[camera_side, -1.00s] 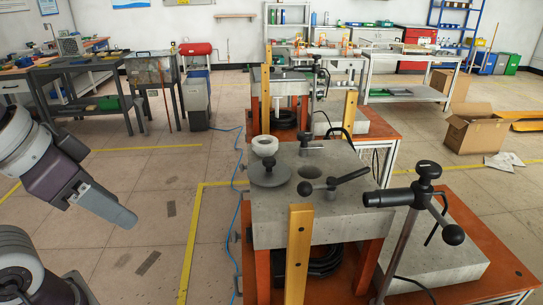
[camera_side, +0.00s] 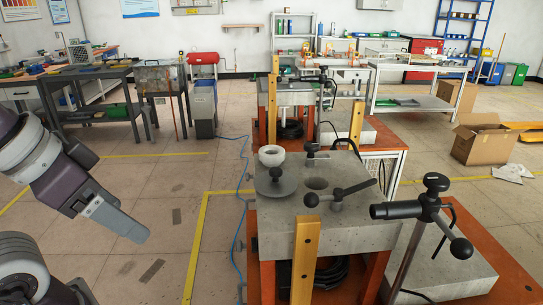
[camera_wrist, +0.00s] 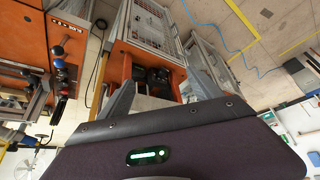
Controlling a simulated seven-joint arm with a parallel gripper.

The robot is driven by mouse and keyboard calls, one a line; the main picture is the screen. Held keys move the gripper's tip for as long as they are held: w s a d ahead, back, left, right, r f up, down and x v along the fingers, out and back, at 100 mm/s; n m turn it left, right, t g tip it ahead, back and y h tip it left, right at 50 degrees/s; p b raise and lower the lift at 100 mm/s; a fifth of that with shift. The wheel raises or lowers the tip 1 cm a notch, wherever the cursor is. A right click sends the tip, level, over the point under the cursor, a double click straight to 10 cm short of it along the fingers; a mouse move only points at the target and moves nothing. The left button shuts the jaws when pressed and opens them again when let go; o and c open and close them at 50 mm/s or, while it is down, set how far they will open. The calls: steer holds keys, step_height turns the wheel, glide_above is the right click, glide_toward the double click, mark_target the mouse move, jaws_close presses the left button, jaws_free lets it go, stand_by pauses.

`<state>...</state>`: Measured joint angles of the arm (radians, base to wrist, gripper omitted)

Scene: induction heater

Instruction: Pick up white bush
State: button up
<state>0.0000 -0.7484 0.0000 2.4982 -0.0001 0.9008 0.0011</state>
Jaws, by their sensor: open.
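The white bush (camera_side: 271,155) is a short, thick white ring. It sits upright at the back left of the grey block top of the near heater station (camera_side: 345,222) in the side view. A grey round disc with a black knob (camera_side: 275,185) is just in front of it. My gripper (camera_side: 137,232) is at the left, over the floor and well apart from the bush. In the wrist view my gripper (camera_wrist: 163,92) shows two spread grey fingers with nothing between them. I cannot make out the bush in the wrist view.
A yellow upright bar (camera_side: 305,262) stands at the front of the block, another (camera_side: 357,122) behind it. Black clamp handles (camera_side: 338,194) stand on the block, and a black post clamp (camera_side: 425,210) is at the right. The floor between my gripper and the station is clear.

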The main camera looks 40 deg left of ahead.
steer(key=w+r+m+g, duration=0.1)
steer(key=w+r, duration=0.3)
steer(key=w, duration=0.5)
steer(key=w+r+m+g, duration=0.1)
steer(key=w+r+m, duration=0.15)
steer(key=w, duration=0.75)
steer(key=w+f+h, duration=0.1)
steer(key=w, duration=0.9)
steer(key=shift+m, duration=0.55)
steer(key=x, duration=0.5)
steer(key=w+x, duration=0.1)
steer(key=x, duration=0.1)
steer(key=shift+d+f, duration=0.2)
steer(key=c, duration=1.6)
step_height(320, 180, up, 10)
